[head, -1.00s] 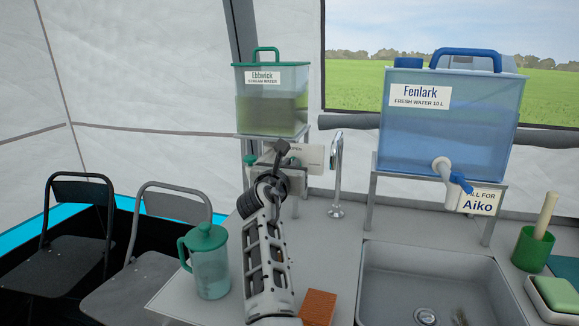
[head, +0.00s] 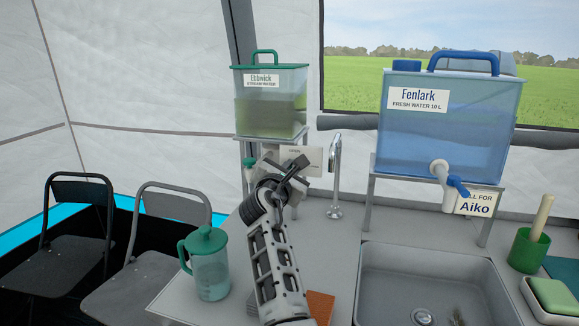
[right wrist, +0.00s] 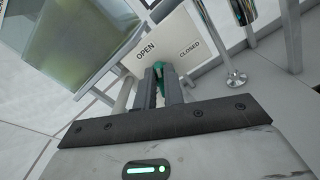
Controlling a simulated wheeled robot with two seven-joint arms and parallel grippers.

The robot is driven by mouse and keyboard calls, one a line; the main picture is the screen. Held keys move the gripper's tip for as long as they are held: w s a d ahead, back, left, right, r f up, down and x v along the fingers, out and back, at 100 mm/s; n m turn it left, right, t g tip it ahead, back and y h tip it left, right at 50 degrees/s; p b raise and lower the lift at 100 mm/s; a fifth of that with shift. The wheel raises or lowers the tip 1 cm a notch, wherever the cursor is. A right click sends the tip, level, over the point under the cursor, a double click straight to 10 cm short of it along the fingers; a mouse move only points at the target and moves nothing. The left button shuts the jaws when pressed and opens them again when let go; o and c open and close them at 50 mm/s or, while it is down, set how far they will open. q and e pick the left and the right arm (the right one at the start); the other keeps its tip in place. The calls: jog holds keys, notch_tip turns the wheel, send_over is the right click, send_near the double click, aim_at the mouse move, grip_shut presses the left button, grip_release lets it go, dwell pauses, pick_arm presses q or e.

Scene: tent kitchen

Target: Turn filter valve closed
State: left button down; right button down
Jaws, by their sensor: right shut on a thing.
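The Ebbwick stream water tank (head: 271,112), with greenish water and a green lid, stands on a rack at the back. Below it is a pale sign plate (head: 308,160); in the right wrist view the plate (right wrist: 172,38) reads OPEN at left and CLOSED at right. My right gripper (head: 285,165) is at the front of the rack. In the right wrist view its fingers (right wrist: 165,85) are shut on the green filter valve handle (right wrist: 158,72), whose tip shows just below the word OPEN. In the head view my gripper hides the handle. My left gripper is out of view.
A chrome tap (head: 335,178) stands close to the right of my gripper. A lidded pitcher (head: 208,265) and a brown sponge-like block (head: 320,306) flank my arm on the counter. The sink (head: 430,250) and blue Fenlark tank (head: 445,125) are farther right.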

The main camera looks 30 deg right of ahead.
pick_arm(q)
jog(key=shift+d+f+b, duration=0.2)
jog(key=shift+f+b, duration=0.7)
jog(key=shift+b, duration=1.35)
pick_arm(e)
jog(key=shift+s+d+f+m, duration=0.1)
jog(key=shift+f+m, duration=0.1)
jog(key=shift+m, duration=1.9)
jog(key=shift+s+d+f+m, duration=0.1)
jog(key=shift+f+m, duration=0.1)
jog(key=shift+m, duration=1.9)
jog(key=shift+s+d+f+m, duration=0.1)
jog(key=shift+f+m, duration=0.1)
jog(key=shift+m, duration=1.9)
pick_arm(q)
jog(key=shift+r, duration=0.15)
pick_arm(e)
jog(key=c, duration=1.5)
grip_release()
jog(key=shift+a, duration=0.1)
